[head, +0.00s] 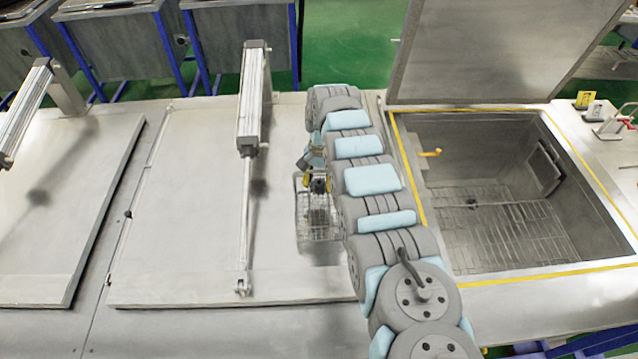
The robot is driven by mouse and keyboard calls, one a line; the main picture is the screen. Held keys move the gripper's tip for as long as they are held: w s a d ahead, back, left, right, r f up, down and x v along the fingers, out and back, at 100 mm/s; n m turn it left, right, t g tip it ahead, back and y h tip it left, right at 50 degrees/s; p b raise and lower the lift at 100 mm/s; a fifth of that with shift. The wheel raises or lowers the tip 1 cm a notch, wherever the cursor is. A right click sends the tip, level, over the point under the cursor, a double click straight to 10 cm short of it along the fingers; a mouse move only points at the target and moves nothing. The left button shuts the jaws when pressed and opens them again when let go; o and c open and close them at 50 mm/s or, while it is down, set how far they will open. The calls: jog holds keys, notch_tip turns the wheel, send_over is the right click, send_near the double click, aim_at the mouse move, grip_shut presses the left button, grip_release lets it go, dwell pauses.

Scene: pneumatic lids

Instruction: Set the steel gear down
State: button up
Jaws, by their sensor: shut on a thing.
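My gripper (317,183) is at the end of my arm, low over the wire basket (303,222) on the closed lid. It is shut on a small dark thing, taken as the steel gear (320,188). This is too small and too covered by the fingers to make out its shape. The basket is an open wire mesh box with darker small things inside it, which I cannot tell apart. My arm hides part of the basket's right side. I cannot tell whether the held thing touches the basket.
The closed lid (190,220) is flat and mostly bare, with a pneumatic cylinder (250,130) across it, left of the basket. At right an open tank (490,190) with a grate floor has its lid (500,50) raised. Another lid (60,200) lies at far left.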

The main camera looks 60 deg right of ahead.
jog(key=shift+f, duration=0.55)
jog(key=o, duration=1.1)
jog(key=shift+f, duration=0.1)
jog(key=shift+r, duration=0.6)
jog(key=r+p, duration=0.3)
jog(key=r, duration=0.1)
jog(key=d+r+p, duration=0.1)
jog(key=r+p, duration=0.2)
jog(key=r, duration=0.1)
jog(key=d+r+p, duration=0.1)
jog(key=r+p, duration=0.1)
jog(key=r, duration=0.2)
jog(key=shift+w+p, duration=0.15)
jog(key=shift+p, duration=0.25)
